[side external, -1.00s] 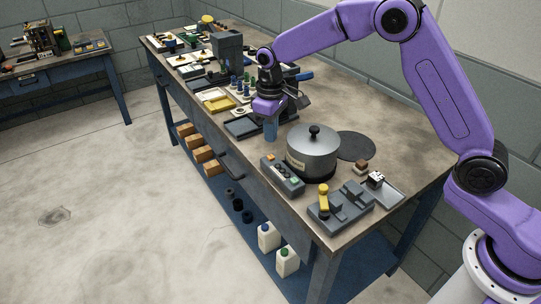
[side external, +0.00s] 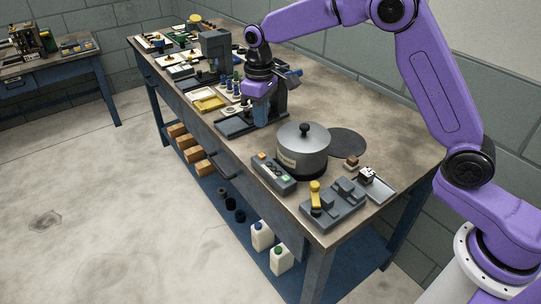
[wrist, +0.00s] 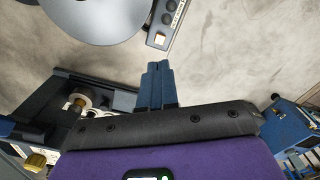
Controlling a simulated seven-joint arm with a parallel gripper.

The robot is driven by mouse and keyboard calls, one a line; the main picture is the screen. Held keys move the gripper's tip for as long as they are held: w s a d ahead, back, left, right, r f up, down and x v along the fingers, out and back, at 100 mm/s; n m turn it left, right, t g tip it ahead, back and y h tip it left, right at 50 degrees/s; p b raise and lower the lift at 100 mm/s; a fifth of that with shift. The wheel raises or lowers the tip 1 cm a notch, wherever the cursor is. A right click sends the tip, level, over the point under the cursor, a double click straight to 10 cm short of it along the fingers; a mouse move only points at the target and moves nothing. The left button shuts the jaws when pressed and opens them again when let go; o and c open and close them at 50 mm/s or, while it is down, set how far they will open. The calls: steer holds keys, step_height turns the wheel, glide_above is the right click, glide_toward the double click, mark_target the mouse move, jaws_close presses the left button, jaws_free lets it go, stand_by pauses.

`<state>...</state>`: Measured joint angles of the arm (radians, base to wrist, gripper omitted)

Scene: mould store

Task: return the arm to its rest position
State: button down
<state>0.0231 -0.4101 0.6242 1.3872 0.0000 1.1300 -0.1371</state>
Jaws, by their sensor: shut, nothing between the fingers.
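My purple arm reaches over the workbench (side external: 395,150) from the right in the side view. My gripper (side external: 261,118) points down above the bench, left of and behind the lidded grey pot (side external: 303,155). In the wrist view the two blue fingers of my gripper (wrist: 157,72) are pressed together with nothing between them. The exact height of the fingertips over the bench is hard to tell.
A control box (side external: 272,172) with buttons and a grey fixture with a yellow handle (side external: 315,195) sit at the near end. A dark round disc (side external: 347,143) lies behind the pot. A grey upright machine (side external: 216,52) and several trays stand farther along.

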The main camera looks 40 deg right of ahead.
steer(key=s+r+n, duration=0.2)
steer(key=s, duration=0.8)
steer(key=s+r+n, duration=0.1)
steer(key=s+r, duration=0.1)
steer(key=s, duration=0.7)
steer(key=s+d+f+n, duration=0.1)
steer(key=s+d, duration=0.4)
steer(key=s, duration=0.4)
steer(key=s+d+f+n, duration=0.1)
steer(key=s+d+n, duration=0.1)
steer(key=s+d, duration=0.4)
steer(key=s, duration=0.4)
steer(key=shift+s+n, duration=0.2)
steer(key=shift+n, duration=0.1)
steer(key=shift+d, duration=0.1)
